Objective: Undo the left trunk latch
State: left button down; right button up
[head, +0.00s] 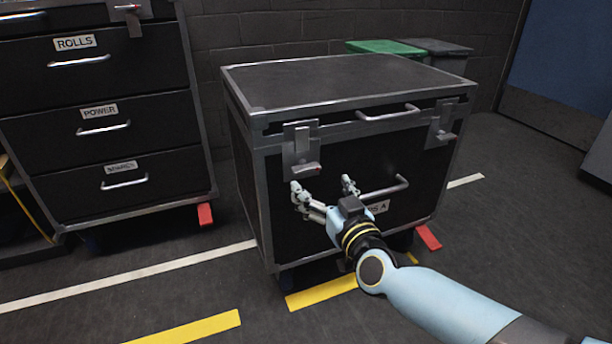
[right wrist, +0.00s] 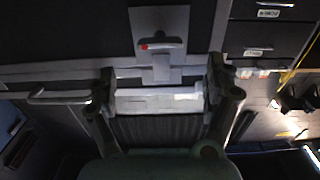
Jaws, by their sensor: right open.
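The left trunk latch (head: 300,145) is a grey metal plate with a small lever jutting out at its lower end. It sits on the upper left front of the black trunk (head: 250,185), across the lid seam. It also shows in the right wrist view (right wrist: 158,22), where the lever has a red spot. My right gripper (head: 324,188) is just below the latch in the head view, its fingers apart and empty. In the right wrist view the latch lies between and beyond the fingertips. I see no finger clearly touching the lever. My left gripper is out of view.
The right latch (head: 441,125) is at the trunk's upper right. A lid handle (head: 388,113) and a lower front handle (head: 385,188) stick out nearby. A black drawer cabinet (head: 95,180) stands left. Floor in front is clear.

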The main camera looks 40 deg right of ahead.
aim_at(309, 171)
jog(key=b+x, duration=0.1)
jog(key=x, duration=0.6)
jog(key=shift+w+f+b, duration=0.15)
jog(key=shift+w+b, duration=0.2)
jog(key=shift+b, duration=0.05)
jog(key=shift+w+d, duration=0.15)
jog(key=shift+w, duration=0.35)
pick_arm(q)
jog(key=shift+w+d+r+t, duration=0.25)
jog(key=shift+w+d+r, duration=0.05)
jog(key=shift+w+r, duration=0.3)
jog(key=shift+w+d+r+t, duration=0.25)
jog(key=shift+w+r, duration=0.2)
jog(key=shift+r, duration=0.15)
pick_arm(e)
jog(key=c, duration=1.2)
